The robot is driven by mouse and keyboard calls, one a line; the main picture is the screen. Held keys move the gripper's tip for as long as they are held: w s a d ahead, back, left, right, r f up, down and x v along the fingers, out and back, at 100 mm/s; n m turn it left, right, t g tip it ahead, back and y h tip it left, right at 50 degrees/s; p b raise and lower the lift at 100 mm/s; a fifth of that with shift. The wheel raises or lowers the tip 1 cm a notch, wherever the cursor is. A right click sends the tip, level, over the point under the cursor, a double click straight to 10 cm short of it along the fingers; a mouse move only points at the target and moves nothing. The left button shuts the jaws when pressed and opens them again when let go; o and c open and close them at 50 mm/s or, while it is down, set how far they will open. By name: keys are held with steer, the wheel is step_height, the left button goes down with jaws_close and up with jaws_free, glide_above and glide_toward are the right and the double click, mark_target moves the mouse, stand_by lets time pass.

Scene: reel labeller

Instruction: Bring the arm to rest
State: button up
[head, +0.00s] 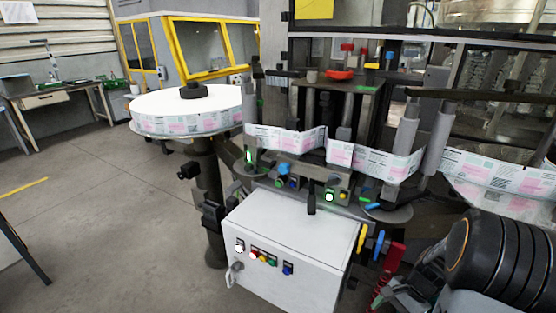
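A dark, rounded, ribbed body with a thin orange ring shows at the lower right of the head view; it looks like a link of my own arm, close to the camera. No gripper fingers can be made out, so what my gripper holds, if anything, is hidden. The reel labeller (340,115) stands in front of me. Its large label reel (185,122) lies flat at the left. The printed label web (285,138) runs from the reel across the rollers to the right.
A white control box (285,250) with coloured buttons stands low in front of the labeller. A red part (390,266) shows between it and the dark body. A workbench (60,95) and a yellow-framed enclosure (205,48) stand behind. The floor (95,210) at left is mostly clear.

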steer(key=s+a+r+n+t+h+p, duration=0.1)
steer(key=a+r+n+t+h, duration=0.2)
steer(key=a+r+n, duration=0.3)
steer(key=s+a+r+n+t+h+p, duration=0.1)
steer(key=a+r+n, duration=0.5)
steer(key=r, duration=0.7)
steer(key=shift+a+n+t+h, duration=0.2)
steer(key=shift+n+t+h, duration=0.1)
steer(key=shift+t+h, duration=0.6)
steer(key=shift+c, duration=0.4)
